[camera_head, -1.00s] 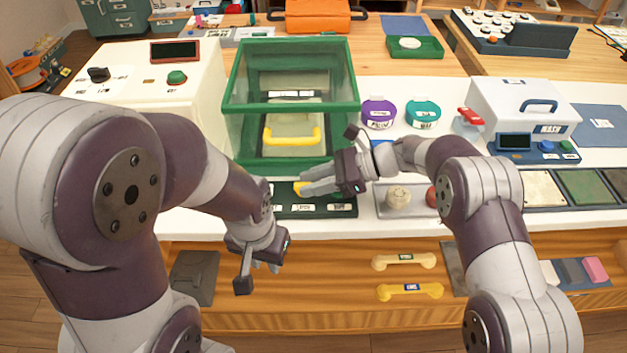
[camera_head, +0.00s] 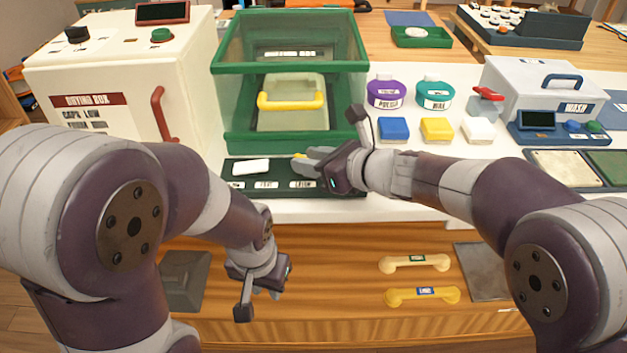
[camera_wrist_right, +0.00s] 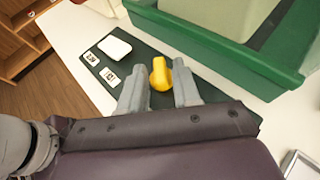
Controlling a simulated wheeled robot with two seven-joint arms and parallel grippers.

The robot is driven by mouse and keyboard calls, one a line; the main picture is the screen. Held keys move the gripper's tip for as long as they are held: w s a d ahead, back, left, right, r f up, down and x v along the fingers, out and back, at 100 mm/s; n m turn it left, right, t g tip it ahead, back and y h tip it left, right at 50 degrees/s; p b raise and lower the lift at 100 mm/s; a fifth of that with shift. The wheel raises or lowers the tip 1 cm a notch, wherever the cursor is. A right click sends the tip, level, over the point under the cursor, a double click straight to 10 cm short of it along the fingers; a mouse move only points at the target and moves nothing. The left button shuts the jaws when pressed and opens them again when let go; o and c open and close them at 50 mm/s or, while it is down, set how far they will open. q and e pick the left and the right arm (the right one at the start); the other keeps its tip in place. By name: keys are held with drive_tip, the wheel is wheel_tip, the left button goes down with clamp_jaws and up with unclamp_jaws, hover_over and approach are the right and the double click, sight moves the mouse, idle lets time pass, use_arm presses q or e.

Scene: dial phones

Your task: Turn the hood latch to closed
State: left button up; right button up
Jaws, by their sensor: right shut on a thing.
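The clear hood box with a green frame (camera_head: 290,145) stands at the middle back in the head view. A dark green panel (camera_head: 262,168) with white labels lies at its front, carrying a white rocker (camera_head: 251,167) and a yellow knob (camera_head: 299,156), which looks like the hood latch. My right gripper (camera_head: 310,161) is shut on the yellow knob. In the right wrist view, the knob (camera_wrist_right: 160,73) sits between the grey fingers (camera_wrist_right: 160,90), pointing away from the wrist. My left gripper (camera_head: 266,290) hangs empty before the drawer fronts; its finger gap is unclear.
A white drying box (camera_head: 125,95) with a red handle stands left. Purple (camera_head: 386,93) and teal (camera_head: 433,93) tubs and blue (camera_head: 394,129), yellow (camera_head: 437,130) and white (camera_head: 478,129) blocks lie right. A white wash case (camera_head: 535,88) is farther right.

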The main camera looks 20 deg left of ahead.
drive_tip(key=m+t+h+b, duration=0.1)
drive_tip(key=b, duration=0.1)
drive_tip(key=m+t+h+b, duration=0.1)
drive_tip(key=m+t+b, duration=0.1)
drive_tip(key=b, duration=0.1)
drive_tip(key=s+a+m+t+h+b, duration=0.1)
drive_tip(key=m+h+b, duration=0.1)
drive_tip(key=b, duration=0.1)
drive_tip(key=shift+f+t, duration=0.4)
drive_tip(key=shift+s+r+m+t+h+b, duration=0.1)
drive_tip(key=shift+m+t+h+b, duration=0.25)
drive_tip(key=shift+m, duration=0.25)
drive_tip(key=shift+a+r+m+t+h+b, duration=0.1)
drive_tip(key=shift+m+t+h+b, duration=0.25)
drive_tip(key=shift+m+h, duration=0.45)
drive_tip(key=shift+a+r+m+t+h, duration=0.1)
drive_tip(key=shift+m+t+h, duration=0.2)
drive_tip(key=shift+m+h, duration=0.75)
drive_tip(key=o, duration=0.8)
drive_tip(key=shift+c, duration=0.2)
